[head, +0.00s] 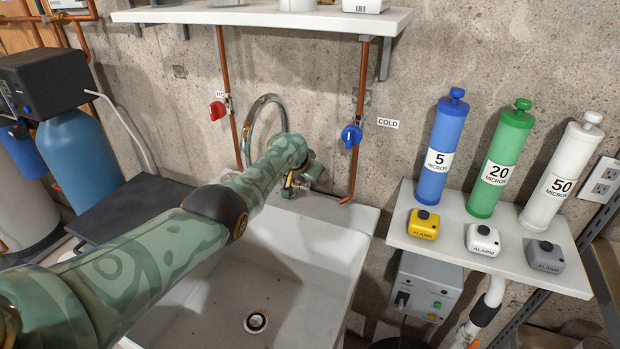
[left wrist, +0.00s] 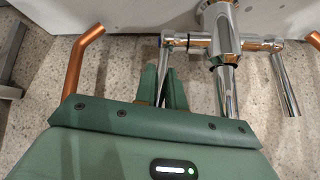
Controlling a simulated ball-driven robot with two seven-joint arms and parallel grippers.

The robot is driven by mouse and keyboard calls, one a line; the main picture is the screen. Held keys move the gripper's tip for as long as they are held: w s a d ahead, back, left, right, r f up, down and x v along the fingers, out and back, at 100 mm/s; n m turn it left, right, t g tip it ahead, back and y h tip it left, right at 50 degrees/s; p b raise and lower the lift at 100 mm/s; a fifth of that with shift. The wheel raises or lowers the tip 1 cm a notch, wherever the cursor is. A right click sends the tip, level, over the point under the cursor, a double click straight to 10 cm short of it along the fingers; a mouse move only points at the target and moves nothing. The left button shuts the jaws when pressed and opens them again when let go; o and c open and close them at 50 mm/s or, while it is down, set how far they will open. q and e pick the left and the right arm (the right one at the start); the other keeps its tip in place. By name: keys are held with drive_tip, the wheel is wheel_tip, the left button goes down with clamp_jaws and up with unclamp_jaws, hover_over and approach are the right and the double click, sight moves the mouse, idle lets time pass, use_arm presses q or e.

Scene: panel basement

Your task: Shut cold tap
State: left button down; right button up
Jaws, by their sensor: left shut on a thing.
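The blue valve handle (head: 351,136) is on the right copper pipe, beside the COLD label (head: 388,123). My left arm reaches over the sink to the chrome faucet (head: 264,106), and my left gripper (head: 303,178) is at its base, partly hidden by the arm. In the left wrist view, the fingers (left wrist: 162,85) are shut on a slim chrome lever (left wrist: 164,58) to the left of the faucet body (left wrist: 219,28). A second chrome lever (left wrist: 286,85) stands free on the right. My right gripper is not in view.
The white sink (head: 310,250) lies below the arm. A red valve handle (head: 217,110) is on the left pipe (head: 227,75). A shelf (head: 260,17) overhangs the faucet. A side shelf (head: 520,262) at right holds filter cylinders and alarm buttons.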

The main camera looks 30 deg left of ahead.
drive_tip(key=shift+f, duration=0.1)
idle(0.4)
use_arm(q)
drive_tip(key=c, duration=1.5)
unclamp_jaws()
drive_tip(key=shift+w, duration=0.15)
